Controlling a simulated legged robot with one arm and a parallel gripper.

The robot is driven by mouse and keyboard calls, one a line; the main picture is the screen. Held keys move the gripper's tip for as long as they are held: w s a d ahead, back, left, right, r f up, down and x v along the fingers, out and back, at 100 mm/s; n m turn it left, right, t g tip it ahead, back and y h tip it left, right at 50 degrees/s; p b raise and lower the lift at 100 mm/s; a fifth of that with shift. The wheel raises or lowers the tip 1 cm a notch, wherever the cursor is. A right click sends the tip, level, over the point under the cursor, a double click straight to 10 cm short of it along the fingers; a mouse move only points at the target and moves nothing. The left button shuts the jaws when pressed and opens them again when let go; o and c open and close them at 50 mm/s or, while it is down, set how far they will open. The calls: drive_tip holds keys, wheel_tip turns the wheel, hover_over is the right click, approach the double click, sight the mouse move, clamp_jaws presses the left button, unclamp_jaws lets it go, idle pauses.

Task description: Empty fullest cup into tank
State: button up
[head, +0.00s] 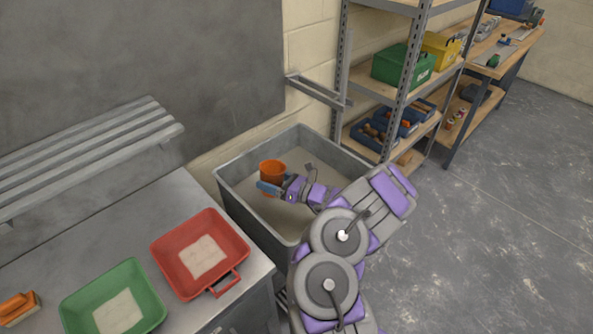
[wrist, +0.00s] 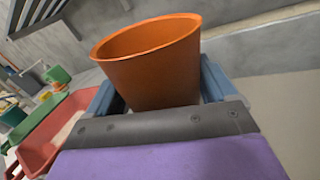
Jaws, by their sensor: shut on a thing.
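An orange cup (head: 272,172) is held by my gripper (head: 268,188) above the inside of the grey tank (head: 232,196). In the wrist view the orange cup (wrist: 155,65) sits between the two blue fingers of my gripper (wrist: 160,88), which is shut on it. The cup looks roughly upright in the head view and somewhat tilted in the wrist view. Its contents are not visible. The tank is open at the top, with a pale floor or fill. A red tub (head: 232,245) and a green tub (head: 72,312) on the bench each hold a pale flat patch.
The grey bench (head: 180,195) stands left of the tank, with an orange-handled tool (head: 18,306) at its left end. A slatted rack (head: 85,155) is on the wall. Shelving with a green box (head: 392,68) stands behind the tank. The floor at right is clear.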

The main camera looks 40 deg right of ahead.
sight(281, 163)
drive_tip(key=shift+w+d+r+m+p, duration=0.1)
drive_tip(key=shift+d+r+m+p, duration=0.2)
drive_tip(key=shift+r+m, duration=0.55)
drive_tip(key=m, duration=0.1)
drive_tip(key=d+m+t+p, duration=0.1)
drive_tip(key=d+r+m, duration=0.1)
drive_tip(key=shift+w+d+r+m, duration=0.1)
drive_tip(key=shift+w+d+m, duration=0.15)
drive_tip(key=shift+m, duration=0.1)
wheel_tip(281, 163, up, 2)
drive_tip(key=m+t+h+p, duration=0.1)
drive_tip(key=m+p, duration=0.1)
drive_tip(key=m, duration=0.2)
drive_tip(key=shift+r, duration=0.1)
drive_tip(key=shift+w+d+f+m+t, duration=0.1)
drive_tip(key=shift+d+f+m+t, duration=0.15)
drive_tip(key=shift+m, duration=0.65)
drive_tip(key=shift+a+f, duration=0.1)
drive_tip(key=shift+d+r+m+t+h, duration=0.15)
drive_tip(key=shift+r+m+h, duration=0.1)
drive_tip(key=shift+m, duration=0.4)
drive_tip(key=shift+d+r+m+t+h, duration=0.1)
drive_tip(key=shift+r+m+h, duration=0.15)
drive_tip(key=shift+m, duration=0.4)
drive_tip(key=shift+w+d+f+m, duration=0.1)
drive_tip(key=shift+d+f+m, duration=0.05)
drive_tip(key=shift+d+m, duration=0.3)
drive_tip(key=shift+d+f+m+h, duration=0.1)
drive_tip(key=shift+d+m+h, duration=0.2)
drive_tip(key=shift+m, duration=0.15)
